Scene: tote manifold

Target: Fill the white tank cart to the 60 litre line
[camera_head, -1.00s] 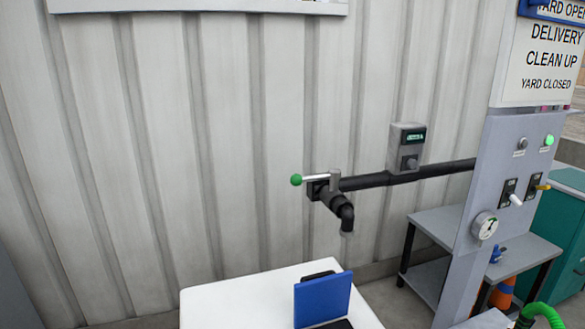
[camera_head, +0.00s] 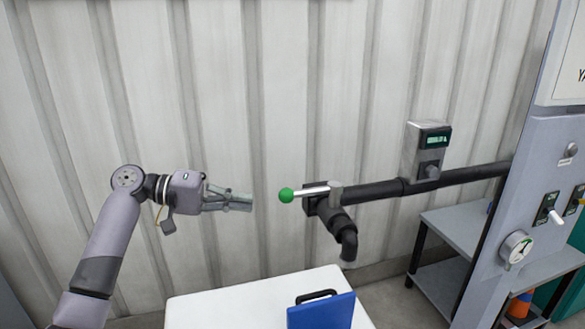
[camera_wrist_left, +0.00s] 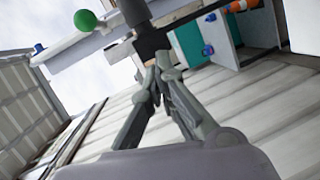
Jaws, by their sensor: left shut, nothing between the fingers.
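The white tank cart (camera_head: 225,303) shows its top at the bottom of the head view, with an open blue lid (camera_head: 322,311); its level and 60 litre line are out of view. A dark spout (camera_head: 347,240) points down behind it. The tap's lever points left and ends in a green ball (camera_head: 286,195), which also shows in the left wrist view (camera_wrist_left: 85,20). My left gripper (camera_head: 250,202) is shut and empty, a short gap left of the ball. In the left wrist view its fingertips (camera_wrist_left: 157,78) meet. My right gripper is not in view.
A grey meter box (camera_head: 427,150) with a green display, too small to read, sits on the dark pipe (camera_head: 465,175). A grey panel (camera_head: 545,200) with a gauge (camera_head: 516,248) and switches stands at right. A grey shelf table (camera_head: 455,232) is behind it.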

